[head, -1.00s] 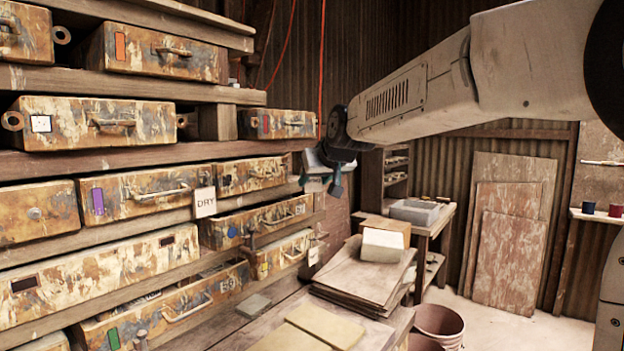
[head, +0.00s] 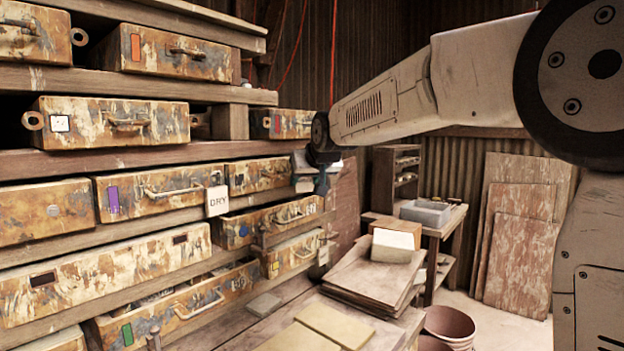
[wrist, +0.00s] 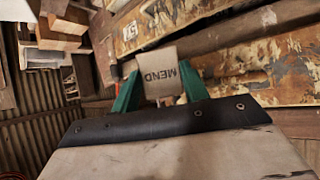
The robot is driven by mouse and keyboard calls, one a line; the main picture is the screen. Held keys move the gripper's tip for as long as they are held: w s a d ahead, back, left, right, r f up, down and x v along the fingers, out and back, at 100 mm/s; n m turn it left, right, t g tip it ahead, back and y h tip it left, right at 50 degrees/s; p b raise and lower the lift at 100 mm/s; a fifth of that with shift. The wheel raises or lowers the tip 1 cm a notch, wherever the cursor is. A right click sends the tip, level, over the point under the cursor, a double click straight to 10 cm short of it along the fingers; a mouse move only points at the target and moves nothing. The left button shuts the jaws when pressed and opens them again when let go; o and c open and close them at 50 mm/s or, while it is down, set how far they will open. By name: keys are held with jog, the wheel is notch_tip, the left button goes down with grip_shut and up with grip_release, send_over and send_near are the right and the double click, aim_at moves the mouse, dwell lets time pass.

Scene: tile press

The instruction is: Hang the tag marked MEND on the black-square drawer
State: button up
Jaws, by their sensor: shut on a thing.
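My gripper (wrist: 161,94) has green fingers shut on a pale tag marked MEND (wrist: 160,72), its lettering upside down in the wrist view. In the head view my gripper (head: 322,182) is at the right end of the drawer rack, in front of the small upper-middle drawers; the tag is not clear there. A small drawer (head: 262,175) just left of my gripper bears a small dark mark, too small to be sure it is a black square. A long drawer (head: 110,275) at lower left has dark rectangular marks. The wrist view shows weathered drawer fronts (wrist: 240,60) beyond the tag.
A tag reading DRY (head: 217,201) hangs among the middle drawers. The blue-marked drawer (head: 270,222) and green-marked drawer (head: 175,305) have bar handles. Stacked boards with a pale block (head: 392,246) lie right of the rack. A bucket (head: 449,325) stands on the floor.

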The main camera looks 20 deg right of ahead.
jog(key=shift+w+a+f, duration=0.1)
jog(key=shift+w+a, duration=0.2)
jog(key=shift+w, duration=0.15)
jog(key=shift+w+a+f, duration=0.2)
jog(key=shift+w+f, duration=0.15)
jog(key=shift+w, duration=0.05)
jog(key=shift+a+f, duration=0.1)
jog(key=shift+a, duration=0.05)
jog(key=o, duration=0.9)
jog(key=shift+o, duration=0.7)
jog(key=v, duration=0.7)
jog(key=shift+s+r, duration=0.15)
jog(key=shift+r, duration=0.35)
jog(key=s+f+g, duration=0.3)
jog(key=s+f, duration=0.2)
jog(key=f, duration=0.2)
jog(key=s+d+f+g, duration=0.1)
jog(key=s+f, duration=0.4)
jog(key=s, duration=0.8)
jog(key=s+d+f+g, duration=0.2)
jog(key=s+f, duration=0.3)
jog(key=s, duration=0.8)
jog(key=s+d+f+g, duration=0.2)
jog(key=s+f+g, duration=0.2)
jog(key=s, duration=0.9)
jog(key=shift+f+m+h, duration=0.4)
jog(key=shift+f, duration=0.6)
